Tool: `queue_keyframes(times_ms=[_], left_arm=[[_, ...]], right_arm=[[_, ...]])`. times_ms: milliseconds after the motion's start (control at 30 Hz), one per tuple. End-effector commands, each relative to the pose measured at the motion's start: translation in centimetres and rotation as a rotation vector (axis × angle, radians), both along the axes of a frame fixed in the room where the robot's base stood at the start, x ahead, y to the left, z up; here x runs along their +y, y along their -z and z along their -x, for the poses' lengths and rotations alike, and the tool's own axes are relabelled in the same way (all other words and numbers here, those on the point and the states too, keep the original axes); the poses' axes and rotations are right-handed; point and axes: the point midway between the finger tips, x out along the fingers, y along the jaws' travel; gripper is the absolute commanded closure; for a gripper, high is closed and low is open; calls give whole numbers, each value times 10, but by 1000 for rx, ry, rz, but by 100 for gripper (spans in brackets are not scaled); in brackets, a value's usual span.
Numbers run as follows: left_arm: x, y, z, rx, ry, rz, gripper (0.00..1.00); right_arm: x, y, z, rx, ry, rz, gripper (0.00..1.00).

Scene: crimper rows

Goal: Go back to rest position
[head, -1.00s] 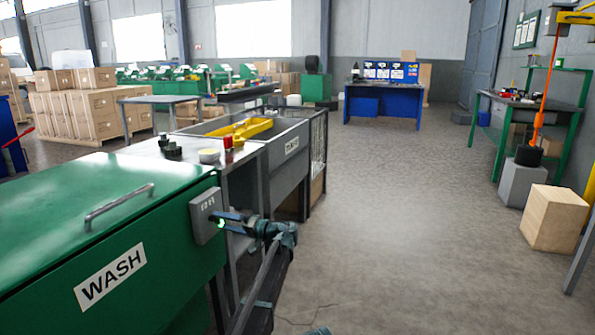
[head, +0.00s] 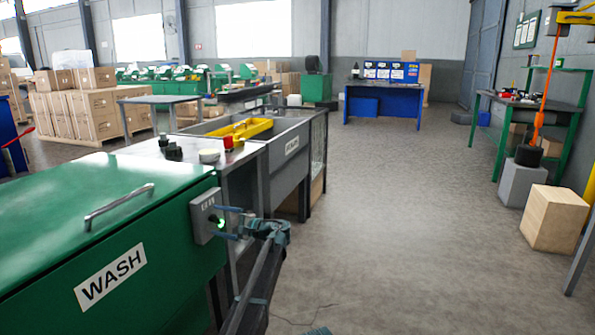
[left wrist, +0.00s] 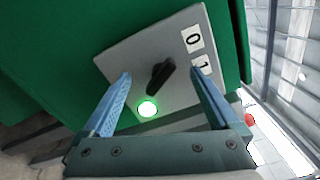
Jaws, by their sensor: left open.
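My left gripper (head: 228,223) is in front of the grey switch box (head: 207,205) on the end of the green WASH machine (head: 150,225). In the left wrist view the left gripper (left wrist: 165,100) is open, its two blue fingers apart with nothing held between them. The switch box (left wrist: 185,45) there carries a black rotary knob (left wrist: 160,76), a lit green lamp (left wrist: 147,107) and labels 0 and 1. The knob lies beyond and between the fingertips; I cannot tell whether a finger touches the box. A bit of my other arm may show at the bottom edge of the head view.
A metal bench (head: 235,153) and a grey sink (head: 290,128) with a yellow tray (head: 240,129) stand beyond the machine. A wooden crate (head: 555,218) and a grey block (head: 521,184) stand at the right. The floor between is clear.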

Motion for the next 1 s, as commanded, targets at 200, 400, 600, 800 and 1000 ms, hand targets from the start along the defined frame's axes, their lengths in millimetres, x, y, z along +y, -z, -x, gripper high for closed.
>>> queue_keyframes(times_ms=[200,400,600,800,1000], left_arm=[[0,0,0,122,0,-44,5],[0,0,0,164,0,-59,5],[0,0,0,165,0,-60,5],[-2,0,1,165,0,-56,5],[-13,3,10,165,1,-31,5]], right_arm=[[0,0,0,0,0,0,0],[0,0,0,0,0,0,0],[0,0,0,0,0,0,0],[0,0,0,0,1,0,0],[2,-3,3,1,9,2,0]])
